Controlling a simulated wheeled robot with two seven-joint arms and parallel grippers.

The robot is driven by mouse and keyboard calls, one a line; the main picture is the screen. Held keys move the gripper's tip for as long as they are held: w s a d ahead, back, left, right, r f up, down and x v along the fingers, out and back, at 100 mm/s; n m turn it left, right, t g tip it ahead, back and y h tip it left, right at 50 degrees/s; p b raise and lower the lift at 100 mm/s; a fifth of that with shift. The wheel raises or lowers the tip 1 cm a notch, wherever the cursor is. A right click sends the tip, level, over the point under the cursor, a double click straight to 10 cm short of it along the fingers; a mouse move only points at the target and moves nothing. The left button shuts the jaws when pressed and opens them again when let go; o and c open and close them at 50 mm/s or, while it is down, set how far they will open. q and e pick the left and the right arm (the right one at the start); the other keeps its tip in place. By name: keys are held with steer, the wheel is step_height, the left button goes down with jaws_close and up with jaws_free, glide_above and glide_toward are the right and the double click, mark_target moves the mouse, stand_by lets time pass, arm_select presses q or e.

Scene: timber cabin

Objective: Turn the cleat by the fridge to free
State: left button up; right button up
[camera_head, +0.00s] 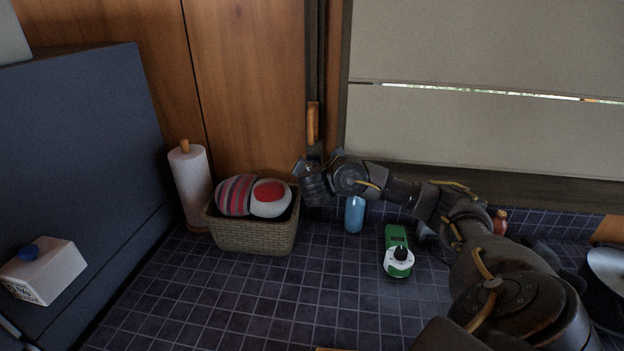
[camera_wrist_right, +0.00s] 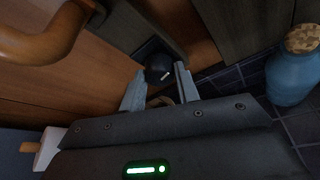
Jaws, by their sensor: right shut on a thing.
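The cleat (camera_wrist_right: 158,67) is a dark round knob with a short white mark, seen in the right wrist view low beside the dark upright frame. My right gripper (camera_wrist_right: 158,76) is shut on it, one finger on each side. In the head view my right gripper (camera_head: 303,168) reaches to the wall just above the basket, and its own wrist hides the cleat. The dark blue fridge (camera_head: 75,130) stands at the left. My left gripper is not in view.
A wooden handle (camera_head: 312,123) is above my right gripper. A wicker basket (camera_head: 252,236) with cloth balls, a paper towel roll (camera_head: 192,190), a blue bottle (camera_head: 355,215) and a green device (camera_head: 396,238) stand on the tiled counter. The front counter is clear.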

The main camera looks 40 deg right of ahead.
steer(key=shift+f+m+t+y+b, duration=0.25)
steer(key=shift+m+t+b, duration=0.45)
steer(key=shift+m+b, duration=1.1)
steer(key=shift+r+n+b, duration=0.1)
steer(key=shift+n+b, duration=0.4)
steer(key=o, duration=1)
steer(key=shift+c, duration=0.2)
steer(key=shift+s, duration=0.1)
steer(key=shift+r, duration=0.1)
